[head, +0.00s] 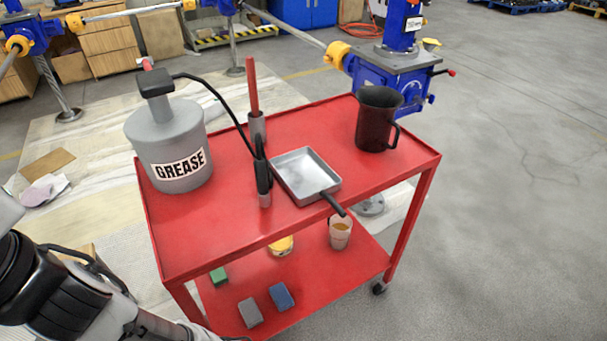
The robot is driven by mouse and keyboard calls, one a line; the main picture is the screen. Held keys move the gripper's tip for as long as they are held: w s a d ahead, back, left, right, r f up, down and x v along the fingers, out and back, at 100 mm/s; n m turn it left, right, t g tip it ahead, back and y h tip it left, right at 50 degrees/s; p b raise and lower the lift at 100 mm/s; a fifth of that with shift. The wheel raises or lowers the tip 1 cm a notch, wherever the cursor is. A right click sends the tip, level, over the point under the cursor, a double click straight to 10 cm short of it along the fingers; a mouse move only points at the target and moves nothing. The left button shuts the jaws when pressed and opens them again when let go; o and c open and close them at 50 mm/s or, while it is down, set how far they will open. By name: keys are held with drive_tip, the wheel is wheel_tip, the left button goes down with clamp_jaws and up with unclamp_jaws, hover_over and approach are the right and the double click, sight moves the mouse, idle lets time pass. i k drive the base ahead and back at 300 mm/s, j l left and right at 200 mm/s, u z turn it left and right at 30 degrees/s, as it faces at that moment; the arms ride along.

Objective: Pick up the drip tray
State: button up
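The drip tray (302,171) is a shallow, square, light metal pan with a dark handle. It lies on the top shelf of the red cart, right of the middle. Its handle (333,203) points toward the near right and reaches the cart's front edge. Part of my arm shows at the lower left, apart from the tray. My gripper's fingers are not visible in the head view.
The red cart (228,244) also carries a grey grease bucket (150,134) with a black hose, a holder with a red-handled tool (253,88), and a black jug (377,120). The nozzle (263,178) stands close left of the tray. A cup (340,233) and blocks sit below.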

sight(305, 176)
drive_tip(key=l+u, duration=0.1)
drive_tip(key=u, duration=0.3)
drive_tip(key=l+u, duration=0.15)
drive_tip(key=u, duration=0.25)
drive_tip(key=l+u, duration=0.3)
drive_tip(key=l, duration=0.2)
drive_tip(key=k+l+u, duration=0.1)
drive_tip(key=l+u, duration=0.15)
drive_tip(key=l, duration=0.2)
drive_tip(key=k+l, duration=0.1)
drive_tip(key=l, duration=0.3)
drive_tip(key=k+l+u, duration=0.1)
drive_tip(key=l, duration=0.3)
drive_tip(key=k+l, duration=0.1)
drive_tip(key=l, duration=0.3)
drive_tip(key=k+l+u, duration=0.1)
drive_tip(key=l, duration=0.3)
drive_tip(key=k+l, duration=0.15)
drive_tip(key=l, duration=0.25)
drive_tip(key=i+l, duration=0.1)
drive_tip(key=i, duration=0.4)
